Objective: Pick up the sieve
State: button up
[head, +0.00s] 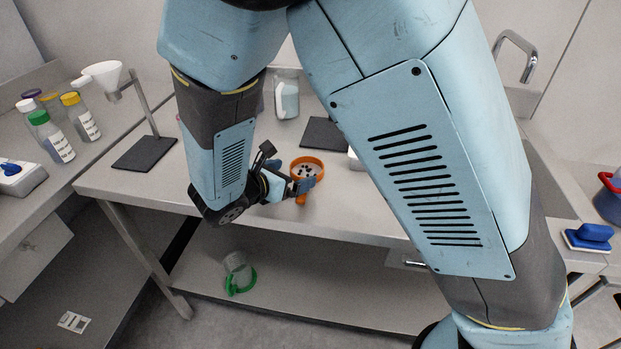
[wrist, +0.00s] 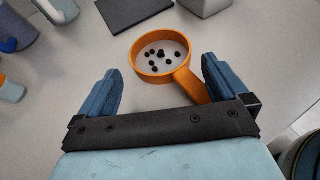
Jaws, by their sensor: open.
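The sieve is an orange ring with a short handle and a pale mesh holding several small black pieces. In the head view the sieve (head: 307,163) sits on the steel bench, its handle toward the front edge. In the wrist view the sieve (wrist: 134,50) lies ahead of my gripper (wrist: 160,85), with its handle reaching back beside the right finger. My gripper is open, with blue fingers spread wide. In the head view my gripper (head: 303,186) is at the sieve's near side, partly hidden by my arm. Whether a finger touches the handle I cannot tell.
A funnel stand (head: 146,120) with a dark base stands left on the bench. Bottles (head: 52,136) stand on the left counter. A dark plate (head: 325,135) and a white bottle (head: 287,99) are behind the sieve. A blue brush (head: 590,238) lies at right.

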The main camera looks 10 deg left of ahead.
aim_at(313, 167)
jog(key=shift+x, duration=2.25)
jog(key=shift+c, duration=0.5)
jog(key=c, duration=0.6)
